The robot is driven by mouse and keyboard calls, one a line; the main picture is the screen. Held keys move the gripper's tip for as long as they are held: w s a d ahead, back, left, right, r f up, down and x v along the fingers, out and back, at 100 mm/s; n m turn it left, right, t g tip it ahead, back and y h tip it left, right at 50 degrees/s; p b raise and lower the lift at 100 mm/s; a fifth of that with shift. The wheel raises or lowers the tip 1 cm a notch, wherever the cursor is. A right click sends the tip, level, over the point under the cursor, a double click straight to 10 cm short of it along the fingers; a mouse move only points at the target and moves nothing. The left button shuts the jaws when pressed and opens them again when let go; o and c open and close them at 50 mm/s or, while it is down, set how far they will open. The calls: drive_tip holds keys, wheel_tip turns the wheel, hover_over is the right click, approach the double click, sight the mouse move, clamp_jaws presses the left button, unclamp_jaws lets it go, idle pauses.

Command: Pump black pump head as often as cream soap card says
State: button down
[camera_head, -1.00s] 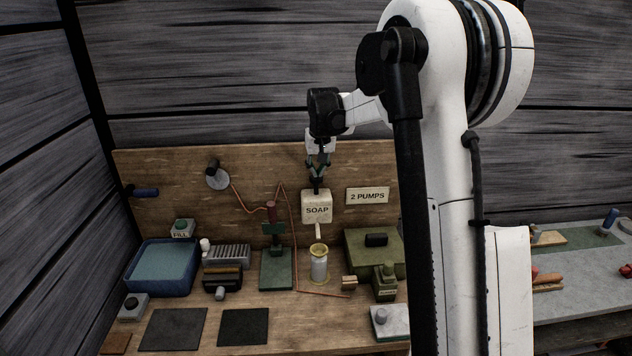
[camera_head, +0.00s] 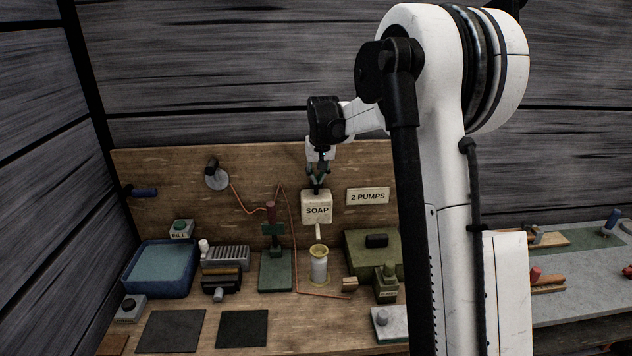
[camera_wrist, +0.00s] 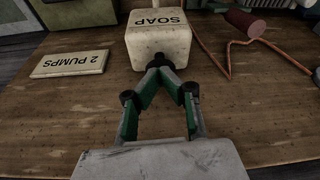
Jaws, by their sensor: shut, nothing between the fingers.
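The cream soap dispenser (camera_head: 317,209), marked SOAP, is mounted on the wooden back panel. It also shows in the wrist view (camera_wrist: 158,46). The cream card (camera_head: 367,197) to its right reads "2 PUMPS"; it shows at the left in the wrist view (camera_wrist: 71,64). The black pump head (camera_head: 316,191) is a small dark bit on top of the dispenser, mostly hidden by my fingertips. My gripper (camera_head: 317,183) is shut and empty, pointing down, with its tips at the pump head. In the wrist view my gripper (camera_wrist: 162,67) hides the contact.
A cream-coloured container (camera_head: 318,266) stands under the dispenser spout. A blue tub (camera_head: 160,290), a green press (camera_head: 275,268) and an olive box (camera_head: 362,250) stand around it. A copper-coloured line (camera_head: 294,225) runs down left of the dispenser.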

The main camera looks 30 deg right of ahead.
drive_tip(key=shift+f+b, duration=0.3)
drive_tip(key=shift+f, duration=0.25)
drive_tip(key=shift+r, duration=0.15)
drive_tip(key=shift+r+p, duration=0.9)
drive_tip(key=shift+r, duration=1)
drive_tip(key=shift+f, duration=0.15)
drive_tip(key=shift+f+b, duration=1.45)
drive_tip(key=shift+f, duration=0.5)
drive_tip(key=shift+r, duration=0.2)
drive_tip(key=shift+r+p, duration=0.95)
drive_tip(key=shift+r, duration=0.9)
